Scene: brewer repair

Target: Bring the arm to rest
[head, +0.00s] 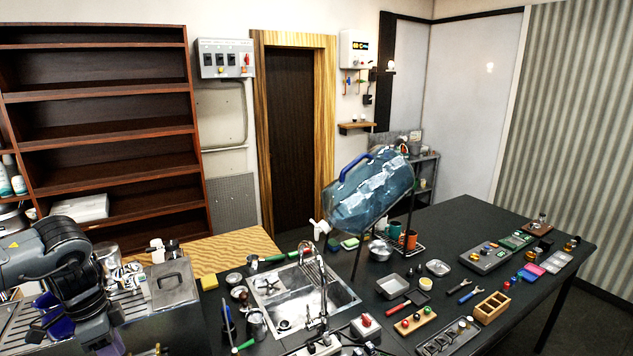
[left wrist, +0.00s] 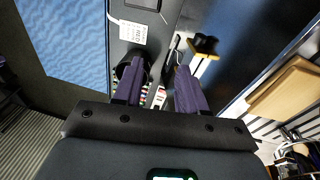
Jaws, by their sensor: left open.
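My left arm comes in at the left edge of the head view, bent over the metal machine (head: 178,290) on the near left of the counter. My left gripper (head: 57,318) points down there, with dark purple-blue fingers partly hidden by the arm. In the left wrist view the left gripper (left wrist: 160,88) has its two fingers apart, with nothing held between them. My right gripper is not in view.
A steel sink (head: 300,300) is right of the machine, with a large blue water bottle (head: 365,195) on a stand behind it. Tools, trays and a wooden box (head: 492,307) cover the dark counter at right. A brown shelf (head: 100,130) stands behind my arm.

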